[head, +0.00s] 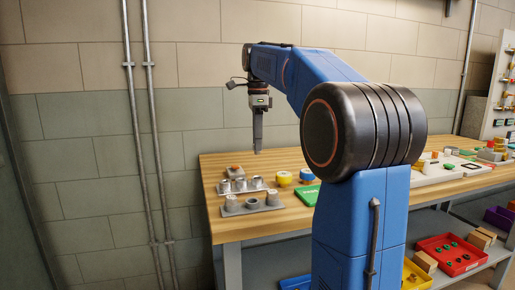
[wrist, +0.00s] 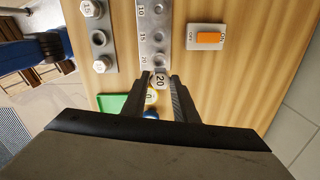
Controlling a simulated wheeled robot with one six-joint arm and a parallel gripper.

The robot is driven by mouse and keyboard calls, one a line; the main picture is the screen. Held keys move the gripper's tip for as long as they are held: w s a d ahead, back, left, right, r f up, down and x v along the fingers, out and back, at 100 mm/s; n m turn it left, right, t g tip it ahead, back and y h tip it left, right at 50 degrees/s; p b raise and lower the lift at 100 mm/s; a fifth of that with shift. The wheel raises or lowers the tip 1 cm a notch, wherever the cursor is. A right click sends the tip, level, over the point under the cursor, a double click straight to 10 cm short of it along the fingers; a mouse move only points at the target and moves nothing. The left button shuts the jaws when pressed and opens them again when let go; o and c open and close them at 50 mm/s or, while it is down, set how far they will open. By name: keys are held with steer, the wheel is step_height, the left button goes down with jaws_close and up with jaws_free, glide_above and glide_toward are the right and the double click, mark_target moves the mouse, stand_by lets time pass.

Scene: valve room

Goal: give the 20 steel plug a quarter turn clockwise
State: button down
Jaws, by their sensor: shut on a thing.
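My gripper (wrist: 160,79) is shut on the 20 steel plug (wrist: 159,83). In the head view my gripper (head: 258,151) points down and stands clear above the bench; the plug cannot be made out there. A steel plate (wrist: 146,25) marked 10, 15 and 20 lies beyond the plug, which overlaps its 20 end in the picture. This plate (head: 240,190) also shows in the head view. The plug's lower part is hidden.
A grey rack (wrist: 100,50) holds two plugs, one marked 15, with an empty seat between them. An orange on/off switch (wrist: 209,38) lies beside the plate. A green object (wrist: 110,103) and a yellow round piece (head: 284,178) are near. Bare wood is right of the switch.

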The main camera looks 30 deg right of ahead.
mark_target(258, 153)
steer(key=shift+f, duration=2.5)
steer(key=n, duration=0.9)
steer(key=shift+f, duration=2.3)
stand_by(2.3)
